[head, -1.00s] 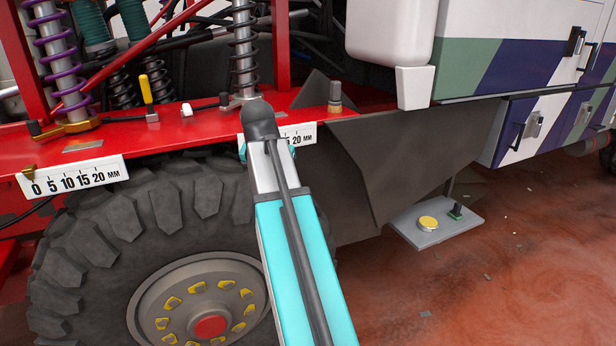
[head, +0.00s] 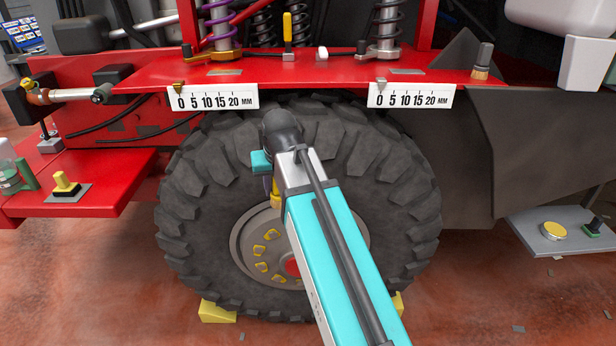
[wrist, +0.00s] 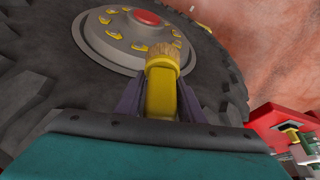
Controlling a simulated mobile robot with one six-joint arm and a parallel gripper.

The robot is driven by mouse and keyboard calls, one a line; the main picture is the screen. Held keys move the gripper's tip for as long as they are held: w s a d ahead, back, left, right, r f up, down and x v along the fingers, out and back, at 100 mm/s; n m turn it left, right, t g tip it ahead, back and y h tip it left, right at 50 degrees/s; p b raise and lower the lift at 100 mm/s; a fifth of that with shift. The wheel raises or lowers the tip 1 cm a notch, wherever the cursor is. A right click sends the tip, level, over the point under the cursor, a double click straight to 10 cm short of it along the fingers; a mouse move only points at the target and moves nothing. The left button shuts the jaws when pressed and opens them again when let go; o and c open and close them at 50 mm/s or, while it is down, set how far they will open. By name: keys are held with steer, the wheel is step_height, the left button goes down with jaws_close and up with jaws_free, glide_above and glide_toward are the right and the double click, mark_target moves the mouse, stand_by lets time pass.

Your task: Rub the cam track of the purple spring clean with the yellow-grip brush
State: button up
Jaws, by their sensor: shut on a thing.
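The purple spring (head: 219,22) stands at the upper left of the head view on the red shelf, its top cut off. A gold collar (head: 224,56) sits at its base; cam-track detail is too small to tell. My gripper (head: 273,188) is in front of the wheel, below and right of that spring and well apart from it. In the wrist view my gripper (wrist: 160,103) is shut on the yellow-grip brush (wrist: 161,90), whose tan bristles point away from the gripper toward the wheel hub. In the head view only a bit of yellow shows beneath my wrist.
A second spring (head: 385,25) stands right on the red shelf (head: 330,70), with a yellow lever (head: 287,30) between. Another bristle brush (head: 482,62) is at the shelf's right end. White scales (head: 213,97) hang on its front edge. The big tire (head: 400,200) is behind my arm.

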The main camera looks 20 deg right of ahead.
steer(key=shift+w+a+n, duration=0.35)
steer(key=shift+a+n, duration=0.05)
steer(key=shift+n, duration=0.2)
